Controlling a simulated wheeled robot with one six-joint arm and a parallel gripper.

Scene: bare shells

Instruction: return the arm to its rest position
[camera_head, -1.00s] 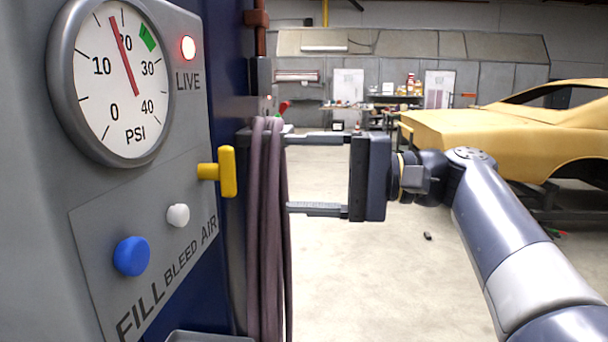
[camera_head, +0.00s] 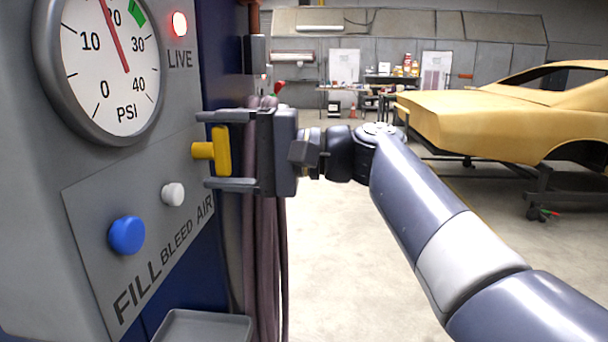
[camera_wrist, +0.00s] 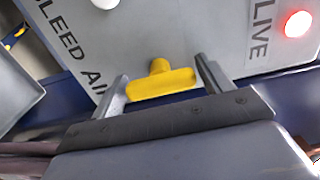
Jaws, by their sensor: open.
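My gripper (camera_head: 218,150) is open in the head view, level with the yellow T-shaped handle (camera_head: 222,151) on the grey panel. One finger is above the handle and one below it. In the wrist view the yellow handle (camera_wrist: 162,84) lies between the two fingertips of my gripper (camera_wrist: 160,86), with a gap showing on each side. My arm (camera_head: 440,220) reaches in from the lower right, stretched toward the panel.
The panel (camera_head: 75,190) carries a pressure gauge (camera_head: 85,65), a lit red LIVE lamp (camera_head: 180,24), a white button (camera_head: 173,194) and a blue button (camera_head: 127,235). A hose (camera_head: 265,260) hangs behind my gripper. A tray (camera_head: 205,328) juts out below. A yellow car body (camera_head: 490,120) stands at right; open floor lies between.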

